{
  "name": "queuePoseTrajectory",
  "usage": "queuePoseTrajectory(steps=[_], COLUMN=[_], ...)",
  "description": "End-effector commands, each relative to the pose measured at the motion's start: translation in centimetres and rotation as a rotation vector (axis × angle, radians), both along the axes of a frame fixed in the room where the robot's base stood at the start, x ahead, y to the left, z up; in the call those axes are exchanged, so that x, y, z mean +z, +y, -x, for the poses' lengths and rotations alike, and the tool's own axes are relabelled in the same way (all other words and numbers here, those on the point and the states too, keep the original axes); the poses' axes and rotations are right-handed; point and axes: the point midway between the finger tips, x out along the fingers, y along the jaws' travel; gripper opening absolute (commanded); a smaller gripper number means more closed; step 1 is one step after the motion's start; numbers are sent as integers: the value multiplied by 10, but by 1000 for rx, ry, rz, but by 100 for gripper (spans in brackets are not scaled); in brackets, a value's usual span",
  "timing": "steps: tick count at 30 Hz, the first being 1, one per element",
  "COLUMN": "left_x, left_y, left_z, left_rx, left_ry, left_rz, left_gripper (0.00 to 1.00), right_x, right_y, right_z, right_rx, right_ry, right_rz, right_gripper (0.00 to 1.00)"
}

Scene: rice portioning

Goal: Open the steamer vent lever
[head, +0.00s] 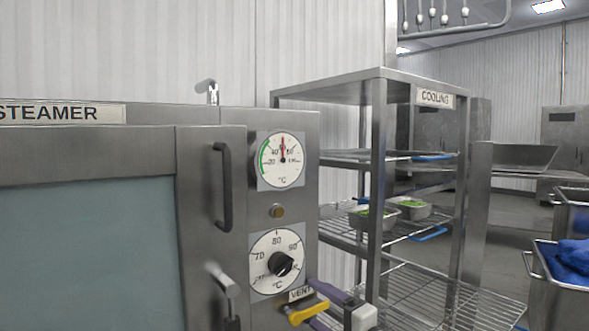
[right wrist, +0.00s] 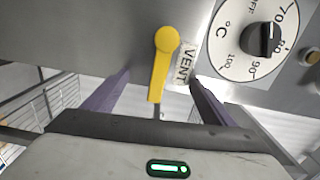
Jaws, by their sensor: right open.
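The steamer (head: 210,125) fills the left of the head view. Its yellow vent lever (head: 306,312) is on the front panel beside the VENT label (head: 300,293). In the right wrist view the lever (right wrist: 162,65) hangs from a round pivot, its arm reaching down the picture. My right gripper (head: 312,301) is open at the lever, its purple fingers on either side of it. In the right wrist view a visible gap separates each finger from the lever. My left gripper is not in view.
The panel also carries a round temperature gauge (head: 281,160) and a dial with a black knob (head: 282,264). The steamer door has a dark handle (head: 223,188). A cooling rack (head: 378,150) with several wire shelves and small trays (head: 412,208) stands right of the steamer.

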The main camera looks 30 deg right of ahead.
Motion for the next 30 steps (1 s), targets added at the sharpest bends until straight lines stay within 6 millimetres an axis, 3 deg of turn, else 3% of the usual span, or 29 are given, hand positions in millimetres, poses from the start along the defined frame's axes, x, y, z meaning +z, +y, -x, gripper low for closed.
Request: queuePoseTrajectory(steps=[5,24,30], left_x=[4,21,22], left_y=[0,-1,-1], left_z=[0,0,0], left_rx=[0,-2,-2], left_ry=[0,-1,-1], left_rz=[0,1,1], left_gripper=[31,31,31], right_x=[0,0,0], right_y=[-1,-5,-6], right_z=[7,71,80], right_rx=[0,1,0], right_ry=[3,3,1], right_rz=[-1,0,-1], right_gripper=[78,78,78])
